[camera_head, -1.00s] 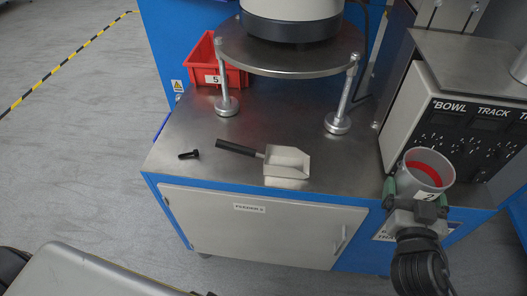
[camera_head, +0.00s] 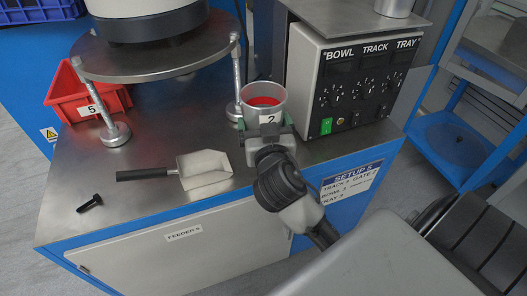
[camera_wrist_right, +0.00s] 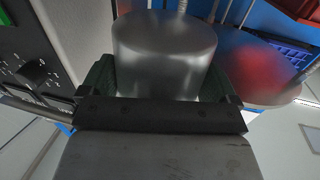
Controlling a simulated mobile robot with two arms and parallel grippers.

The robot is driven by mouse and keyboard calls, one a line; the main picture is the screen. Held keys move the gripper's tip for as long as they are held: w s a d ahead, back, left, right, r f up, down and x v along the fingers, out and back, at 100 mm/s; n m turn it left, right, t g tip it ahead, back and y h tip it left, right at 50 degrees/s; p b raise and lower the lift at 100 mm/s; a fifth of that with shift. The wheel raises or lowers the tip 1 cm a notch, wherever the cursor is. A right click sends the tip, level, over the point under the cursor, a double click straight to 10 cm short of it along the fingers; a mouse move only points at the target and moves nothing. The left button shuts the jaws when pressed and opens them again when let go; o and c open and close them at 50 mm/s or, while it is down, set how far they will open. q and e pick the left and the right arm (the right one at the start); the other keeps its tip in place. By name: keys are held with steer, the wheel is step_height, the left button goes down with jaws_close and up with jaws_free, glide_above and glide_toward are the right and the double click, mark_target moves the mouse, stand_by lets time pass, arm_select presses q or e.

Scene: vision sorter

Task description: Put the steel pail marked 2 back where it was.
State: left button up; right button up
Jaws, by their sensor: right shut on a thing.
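The steel pail marked 2 (camera_head: 265,101) is upright, with a red inside and a white label facing me. My right gripper (camera_head: 267,130) is shut on it from the front. The pail is over the steel bench top, between the round stand's right front leg and the control box. I cannot tell whether its base touches the bench. In the right wrist view, the pail's bare metal side (camera_wrist_right: 165,48) sits between the green-padded fingers of the right gripper (camera_wrist_right: 160,75). My left gripper is not in view.
The control box (camera_head: 350,85) stands close right of the pail. A round steel stand (camera_head: 155,58) is to the left. The bench front around the scoop is mostly clear.

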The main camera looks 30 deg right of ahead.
step_height(320, 180, down, 3)
steer(key=shift+r+b, duration=0.15)
steer(key=shift+b, duration=0.15)
steer(key=shift+f+b, duration=0.65)
steer(key=shift+f, duration=1.2)
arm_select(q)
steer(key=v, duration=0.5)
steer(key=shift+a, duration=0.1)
arm_select(e)
steer(key=shift+f, duration=0.1)
steer(key=o, duration=1.1)
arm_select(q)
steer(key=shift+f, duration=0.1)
